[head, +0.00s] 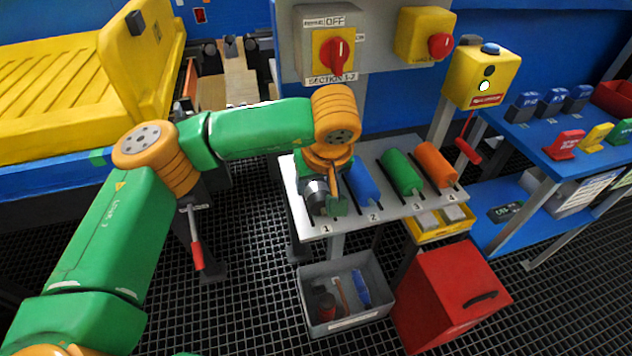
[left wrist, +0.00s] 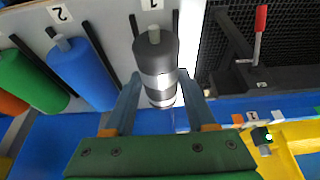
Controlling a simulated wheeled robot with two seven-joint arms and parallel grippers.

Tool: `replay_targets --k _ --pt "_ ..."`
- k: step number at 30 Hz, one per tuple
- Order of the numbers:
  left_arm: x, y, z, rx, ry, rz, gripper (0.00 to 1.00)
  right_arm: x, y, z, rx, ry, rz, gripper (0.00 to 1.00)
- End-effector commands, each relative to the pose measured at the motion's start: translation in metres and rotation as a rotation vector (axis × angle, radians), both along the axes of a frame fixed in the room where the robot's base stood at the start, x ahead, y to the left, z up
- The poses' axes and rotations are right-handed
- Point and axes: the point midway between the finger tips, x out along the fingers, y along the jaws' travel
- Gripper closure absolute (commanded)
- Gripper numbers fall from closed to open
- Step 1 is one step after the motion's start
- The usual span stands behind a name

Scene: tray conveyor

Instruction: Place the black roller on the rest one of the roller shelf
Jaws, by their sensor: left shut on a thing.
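The black roller (head: 316,194) is at rest one of the grey roller shelf (head: 400,205), in line with the label 1. In the left wrist view the black roller (left wrist: 155,50), with its pale bands, lies between the two dark rails below that label. My left gripper (head: 336,203) is over the shelf's left end. In the left wrist view its fingers (left wrist: 160,88) are on either side of the roller, shut on it. I cannot tell whether the roller touches the shelf. My right gripper is not in view.
A blue roller (head: 362,184), a green roller (head: 402,172) and an orange roller (head: 437,164) lie on rests 2, 3 and 4. A grey bin (head: 347,322) with tools and a red box (head: 450,290) stand below. A control panel (head: 327,45) rises behind.

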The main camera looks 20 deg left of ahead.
Motion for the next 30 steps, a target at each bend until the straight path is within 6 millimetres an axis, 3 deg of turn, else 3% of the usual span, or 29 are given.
replay_targets --k 5,6,9,17,20,30 --pt "0.000 0.000 -0.004 -0.001 -0.001 0.000 1.00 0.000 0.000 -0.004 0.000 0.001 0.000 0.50" --pt "0.000 0.000 -0.003 0.000 0.000 0.000 0.39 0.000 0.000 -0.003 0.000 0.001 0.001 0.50" --pt "0.000 0.000 -0.003 0.000 0.000 0.000 0.14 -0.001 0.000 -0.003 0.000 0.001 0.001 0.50" --pt "0.000 0.000 -0.002 -0.001 0.001 0.000 0.14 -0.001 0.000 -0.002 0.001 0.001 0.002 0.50" --pt "-0.001 -0.001 0.007 -0.002 -0.001 -0.001 0.14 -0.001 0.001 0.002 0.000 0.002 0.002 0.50" --pt "-0.030 -0.021 0.091 0.000 -0.004 -0.002 0.14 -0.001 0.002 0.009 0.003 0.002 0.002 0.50"
